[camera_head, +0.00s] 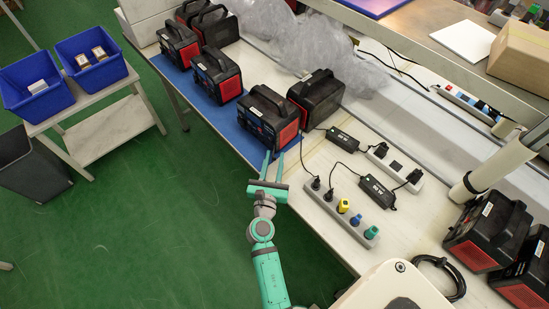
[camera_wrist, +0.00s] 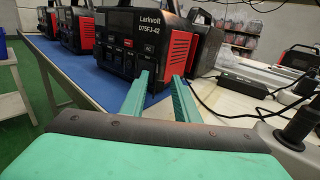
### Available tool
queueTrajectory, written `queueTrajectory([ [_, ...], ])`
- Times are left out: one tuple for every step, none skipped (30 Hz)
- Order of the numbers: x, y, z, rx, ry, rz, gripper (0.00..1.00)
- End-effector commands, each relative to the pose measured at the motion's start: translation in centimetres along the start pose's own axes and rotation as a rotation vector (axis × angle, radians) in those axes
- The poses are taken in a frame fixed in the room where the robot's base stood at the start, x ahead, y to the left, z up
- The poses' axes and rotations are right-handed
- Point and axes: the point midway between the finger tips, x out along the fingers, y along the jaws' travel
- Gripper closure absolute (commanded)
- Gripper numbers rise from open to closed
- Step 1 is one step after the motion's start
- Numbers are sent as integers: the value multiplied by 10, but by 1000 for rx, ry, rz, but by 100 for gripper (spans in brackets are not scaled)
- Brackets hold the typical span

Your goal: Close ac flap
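A black and red power station (camera_head: 268,118) stands on the blue mat at the table's edge, just beyond my gripper. In the wrist view the same power station (camera_wrist: 122,22) shows its front panel, with a label reading "Larkvolt" and sockets and small markings below. A small mark like "AC" sits low on the panel's right side; I cannot make out the flap's position there. My gripper (camera_head: 272,160) is open and empty, its two green fingers apart and pointing at the panel. In the wrist view the fingertips (camera_wrist: 162,76) overlap the panel's lower right; contact cannot be told.
A second power station (camera_head: 316,95) stands close behind to the right. More stand on the mat (camera_head: 200,98) to the left. A power strip (camera_head: 338,213) with plugs, adapters and cables lies right of my gripper.

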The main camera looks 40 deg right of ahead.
Motion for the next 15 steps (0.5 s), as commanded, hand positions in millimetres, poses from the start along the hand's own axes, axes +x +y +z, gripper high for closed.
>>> queueTrajectory([
  [3,0,0,1,-1,-1,72],
  [4,0,0,2,-1,-1,72],
  [6,0,0,2,-1,-1,72],
  [6,0,0,2,-1,-1,72],
  [6,0,0,1,0,-1,72],
  [7,0,0,1,0,0,72],
  [7,0,0,1,0,0,72],
  [7,0,0,1,0,0,72],
  [6,0,0,1,0,0,72],
  [6,0,0,1,0,0,72],
  [6,0,0,1,0,0,72],
  [6,0,0,1,0,0,77],
  [6,0,0,1,0,0,84],
  [6,0,0,1,0,0,91],
  [6,0,0,1,0,0,100],
])
